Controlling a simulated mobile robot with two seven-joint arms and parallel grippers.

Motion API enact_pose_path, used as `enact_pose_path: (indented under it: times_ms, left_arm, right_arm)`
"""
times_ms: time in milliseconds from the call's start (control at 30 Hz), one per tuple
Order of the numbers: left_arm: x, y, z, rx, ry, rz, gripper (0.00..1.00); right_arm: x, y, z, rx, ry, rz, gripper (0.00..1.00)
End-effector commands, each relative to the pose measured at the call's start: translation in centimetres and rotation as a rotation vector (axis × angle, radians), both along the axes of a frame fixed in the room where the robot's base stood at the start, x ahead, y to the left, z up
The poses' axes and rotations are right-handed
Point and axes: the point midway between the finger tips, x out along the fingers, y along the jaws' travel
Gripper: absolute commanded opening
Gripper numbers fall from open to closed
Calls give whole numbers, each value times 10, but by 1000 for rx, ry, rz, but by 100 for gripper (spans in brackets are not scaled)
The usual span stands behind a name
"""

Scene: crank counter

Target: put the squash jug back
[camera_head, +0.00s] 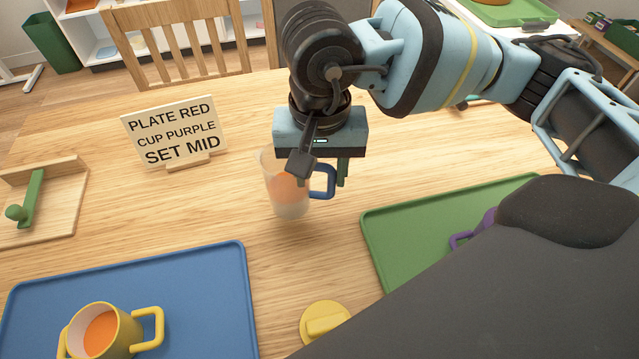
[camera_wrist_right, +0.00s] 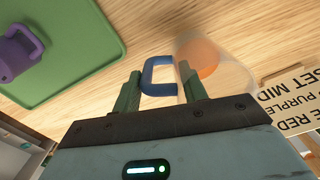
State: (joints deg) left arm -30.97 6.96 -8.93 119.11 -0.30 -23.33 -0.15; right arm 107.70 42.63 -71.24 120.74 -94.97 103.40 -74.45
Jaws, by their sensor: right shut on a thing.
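The squash jug (camera_head: 289,197) is a clear, frosted jug with orange squash in it and a blue handle (camera_head: 323,181). It is upright over the middle of the table, between the two trays; I cannot tell whether its base touches the wood. My right gripper (camera_head: 342,172) points down at the handle side of the jug. In the right wrist view its green fingers (camera_wrist_right: 159,88) are on either side of the blue handle (camera_wrist_right: 157,74), shut on it, with the jug (camera_wrist_right: 214,68) beside them. My left gripper is not in view.
A blue tray (camera_head: 200,292) at front left bears a yellow two-handled cup (camera_head: 121,331) with orange contents. A green tray (camera_head: 400,225) at right has a purple cup (camera_head: 487,222), partly hidden by my arm. A yellow knobbed disc (camera_head: 325,323), a sign (camera_head: 176,131) and a green crank (camera_head: 32,198) stand nearby.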

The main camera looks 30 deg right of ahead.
Motion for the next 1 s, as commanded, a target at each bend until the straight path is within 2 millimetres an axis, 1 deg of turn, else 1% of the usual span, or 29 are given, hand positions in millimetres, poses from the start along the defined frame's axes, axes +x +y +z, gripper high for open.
enact_pose_path:
  times_ms: [67, 167, 333, 433, 667, 833, 867, 1000]
  left_arm:
    - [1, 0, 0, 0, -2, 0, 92]
    - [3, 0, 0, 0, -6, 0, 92]
    - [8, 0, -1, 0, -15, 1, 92]
    - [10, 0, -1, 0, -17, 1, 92]
    - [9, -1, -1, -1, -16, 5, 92]
    - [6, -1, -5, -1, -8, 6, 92]
    - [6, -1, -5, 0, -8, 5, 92]
    - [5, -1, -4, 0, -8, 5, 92]
  right_arm:
    - [0, 0, 0, 0, -1, 0, 1]
    - [0, 0, -5, 0, 0, 0, 1]
    - [0, 0, -27, 0, 1, -1, 1]
    - [0, 0, -36, 0, 0, -1, 1]
    - [0, 0, -37, 1, -2, 0, 1]
    - [0, 0, -41, 1, 0, 0, 1]
    - [0, 0, -41, 0, 0, 0, 44]
    - [0, 0, -40, 1, 0, 0, 62]
